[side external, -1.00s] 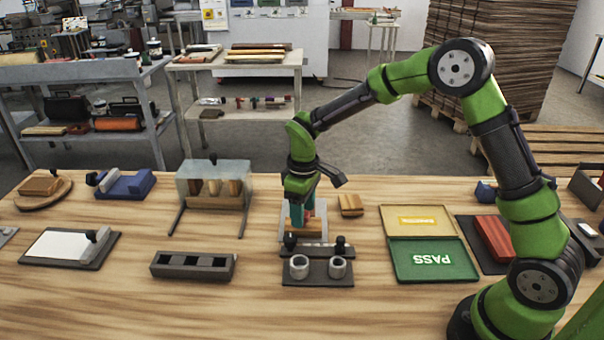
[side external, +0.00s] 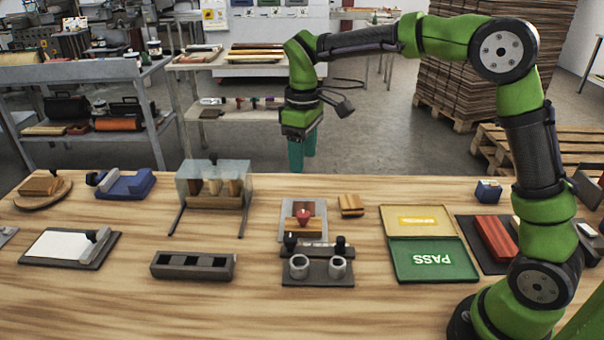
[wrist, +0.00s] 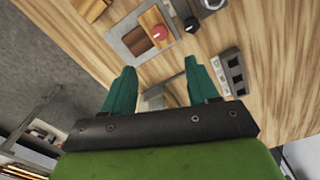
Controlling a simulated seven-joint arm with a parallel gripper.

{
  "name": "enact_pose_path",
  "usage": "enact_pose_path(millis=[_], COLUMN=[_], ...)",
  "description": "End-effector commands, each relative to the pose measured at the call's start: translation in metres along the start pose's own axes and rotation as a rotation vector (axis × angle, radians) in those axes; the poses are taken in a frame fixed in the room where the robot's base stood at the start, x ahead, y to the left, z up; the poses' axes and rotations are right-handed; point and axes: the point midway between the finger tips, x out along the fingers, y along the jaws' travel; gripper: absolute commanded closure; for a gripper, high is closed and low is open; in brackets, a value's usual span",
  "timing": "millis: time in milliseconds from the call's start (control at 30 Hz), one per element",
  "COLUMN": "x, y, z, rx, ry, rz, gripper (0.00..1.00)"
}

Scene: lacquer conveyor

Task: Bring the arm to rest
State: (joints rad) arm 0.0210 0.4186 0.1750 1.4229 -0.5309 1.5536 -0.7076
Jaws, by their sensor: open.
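My gripper (side external: 301,150) is raised above the far edge of the wooden table, pointing down. In the wrist view its two teal fingers (wrist: 157,88) are spread apart with nothing between them. Below it on the table is a grey plate (side external: 289,228) bearing a wooden block and a red knob (side external: 304,216). The red knob also shows in the wrist view (wrist: 159,32), clear of my fingers.
In front of the plate is a dark fixture with two grey rings (side external: 318,270). A clear-covered rack (side external: 214,170) and a slotted dark block (side external: 193,265) stand left. Green PASS tray (side external: 432,260), small wooden block (side external: 350,205) and blue box (side external: 488,191) are right.

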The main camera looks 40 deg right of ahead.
Motion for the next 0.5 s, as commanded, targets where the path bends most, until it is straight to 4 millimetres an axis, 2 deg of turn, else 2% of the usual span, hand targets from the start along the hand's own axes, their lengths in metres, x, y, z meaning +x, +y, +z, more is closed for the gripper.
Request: enact_pose_path(millis=[200, 500], x=[-0.017, -0.018], y=[0.0, 0.0], z=[0.0, 0.0], rx=[0.001, 0.001], ry=[0.0, -0.001], rz=[0.0, 0.0], gripper=[0.41, 0.41])
